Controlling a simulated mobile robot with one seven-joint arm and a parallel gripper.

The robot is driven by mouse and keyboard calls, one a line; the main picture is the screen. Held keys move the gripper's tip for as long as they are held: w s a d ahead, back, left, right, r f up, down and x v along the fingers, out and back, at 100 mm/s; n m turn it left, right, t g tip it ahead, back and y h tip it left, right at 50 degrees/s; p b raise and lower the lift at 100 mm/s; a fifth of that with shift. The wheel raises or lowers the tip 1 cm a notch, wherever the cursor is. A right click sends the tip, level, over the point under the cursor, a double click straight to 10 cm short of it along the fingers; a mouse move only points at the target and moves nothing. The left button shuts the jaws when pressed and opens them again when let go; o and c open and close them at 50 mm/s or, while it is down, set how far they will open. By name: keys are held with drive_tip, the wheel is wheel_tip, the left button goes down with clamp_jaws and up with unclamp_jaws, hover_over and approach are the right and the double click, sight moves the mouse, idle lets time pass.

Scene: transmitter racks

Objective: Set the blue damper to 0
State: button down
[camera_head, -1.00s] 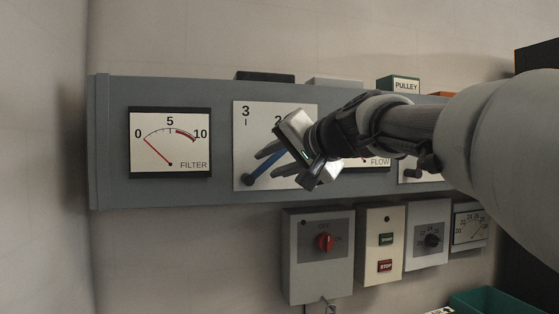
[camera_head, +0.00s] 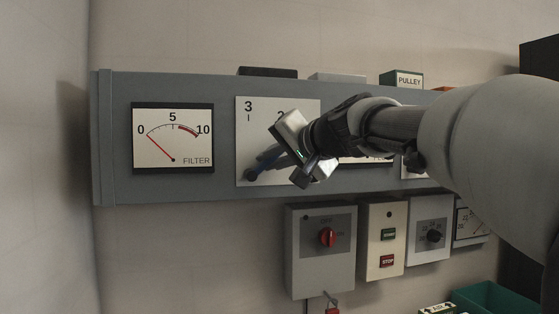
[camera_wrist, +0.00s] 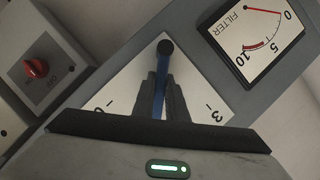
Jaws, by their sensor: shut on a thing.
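The blue damper lever (camera_head: 266,163) is mounted on a white scale plate (camera_head: 244,134) on the grey panel. Its dark round pivot end is at the plate's lower left, and the lever slants up to the right. In the head view, 3 and 2 show on the plate; the rest is behind my gripper (camera_head: 262,161). In the wrist view, the blue lever (camera_wrist: 159,100) runs between my gripper's fingers (camera_wrist: 159,84), which are shut on it. It points between the 0 at left and the 3 at right; the exact reading is hidden.
The FILTER gauge (camera_head: 172,138) is left of the plate. Below are a box with a red knob (camera_head: 327,237), a start/stop box (camera_head: 382,238) and more control boxes. A PULLEY box (camera_head: 402,79) and other boxes sit on the panel's top.

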drive_tip(key=shift+f, duration=0.1)
drive_tip(key=b, duration=0.1)
drive_tip(key=f+m+b, duration=0.1)
drive_tip(key=b, duration=0.1)
drive_tip(key=shift+w+d+y, duration=0.1)
drive_tip(key=shift+d+y, duration=0.1)
drive_tip(key=shift+y, duration=0.1)
drive_tip(key=m+b, duration=0.1)
drive_tip(key=b, duration=0.1)
drive_tip(key=f+m+y+b, duration=0.1)
drive_tip(key=b, duration=0.2)
drive_tip(key=shift+w+d+f+t, duration=0.1)
drive_tip(key=shift+d+f+t, duration=0.1)
drive_tip(key=shift+d+t, duration=0.1)
drive_tip(key=m+b, duration=0.2)
drive_tip(key=b, duration=0.1)
drive_tip(key=shift+d+f+t+y, duration=0.1)
drive_tip(key=shift+f+t+y, duration=0.2)
drive_tip(key=shift+f+y, duration=0.1)
drive_tip(key=shift+f+m+y+b, duration=0.1)
drive_tip(key=shift+m+y+b, duration=0.2)
drive_tip(key=shift+m+b, duration=0.55)
drive_tip(key=c, duration=1.8)
unclamp_jaws()
drive_tip(key=shift+o, duration=0.2)
